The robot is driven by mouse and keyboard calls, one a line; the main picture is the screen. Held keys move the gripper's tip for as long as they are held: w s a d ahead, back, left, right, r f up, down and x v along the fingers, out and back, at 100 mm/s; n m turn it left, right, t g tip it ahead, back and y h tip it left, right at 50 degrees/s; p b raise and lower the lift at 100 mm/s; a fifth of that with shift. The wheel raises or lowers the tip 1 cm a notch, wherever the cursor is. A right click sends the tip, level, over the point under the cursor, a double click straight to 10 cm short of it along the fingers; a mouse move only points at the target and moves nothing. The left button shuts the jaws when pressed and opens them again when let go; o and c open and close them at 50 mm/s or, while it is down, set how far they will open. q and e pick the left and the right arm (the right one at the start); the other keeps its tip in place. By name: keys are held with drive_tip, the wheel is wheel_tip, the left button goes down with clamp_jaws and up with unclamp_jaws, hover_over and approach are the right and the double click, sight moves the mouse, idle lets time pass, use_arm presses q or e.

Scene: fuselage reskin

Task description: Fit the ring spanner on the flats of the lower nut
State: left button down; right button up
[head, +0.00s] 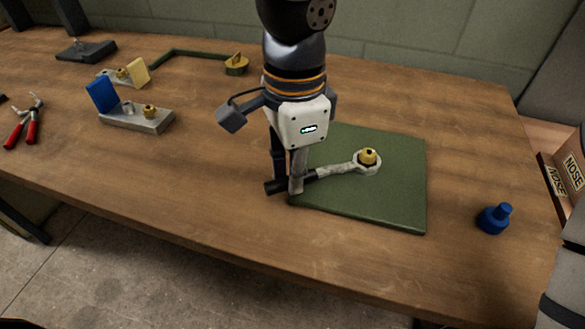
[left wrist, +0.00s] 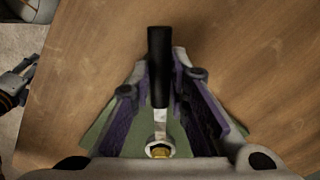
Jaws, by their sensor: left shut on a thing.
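The ring spanner (head: 336,171) has a black handle and a steel shank. My left gripper (head: 284,187) is shut on its handle, which also shows between the fingers in the left wrist view (left wrist: 160,68). The ring end (head: 366,168) lies around a brass nut fitting (head: 369,155) on the green plate (head: 397,200). Brass shows inside and above the ring in the head view, and at the ring in the left wrist view (left wrist: 159,152). I cannot tell whether the ring sits fully on the flats. Part of my right gripper (left wrist: 18,80) seems to show in the left wrist view; its jaws are unclear.
A blue knobbed piece (head: 494,218) stands right of the plate. Grey blocks with brass fittings (head: 136,117), red-handled pliers (head: 23,120) and a green bar (head: 190,53) lie at left and back. A box marked NOSE (head: 572,172) is at far right. The front table is clear.

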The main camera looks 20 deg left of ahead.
idle(0.3)
use_arm(q)
drive_tip(key=c, duration=1.5)
unclamp_jaws()
drive_tip(key=shift+o, duration=0.2)
drive_tip(key=shift+r, duration=2.5)
